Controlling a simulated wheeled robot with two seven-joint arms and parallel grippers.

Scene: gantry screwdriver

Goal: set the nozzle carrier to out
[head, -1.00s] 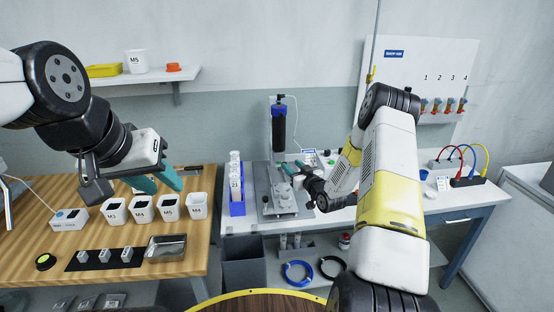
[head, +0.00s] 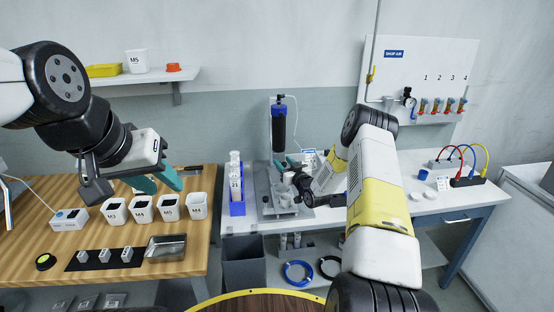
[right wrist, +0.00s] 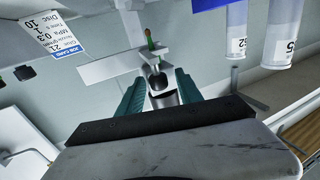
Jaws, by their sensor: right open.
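The gantry screwdriver station (head: 266,205) stands on the white bench in the head view, a grey base plate with a post carrying a dark cylinder (head: 279,128). My right gripper (head: 284,163) is over this station, its teal fingers below the cylinder. In the right wrist view the right gripper (right wrist: 158,82) is open, with a pale metal bracket (right wrist: 110,66) and a short dark-mouthed tube just beyond and between the fingers. A slim green-and-orange tip (right wrist: 150,40) stands at the bracket. I cannot tell which part is the nozzle carrier or its position. My left gripper (head: 168,178) is open and empty above the wooden table.
A blue rack (head: 237,208) of labelled white tubes stands left of the station. Several white cups, a metal tray (head: 166,248) and a black mat (head: 105,257) are on the wooden table. A job card (right wrist: 55,35) shows in the right wrist view.

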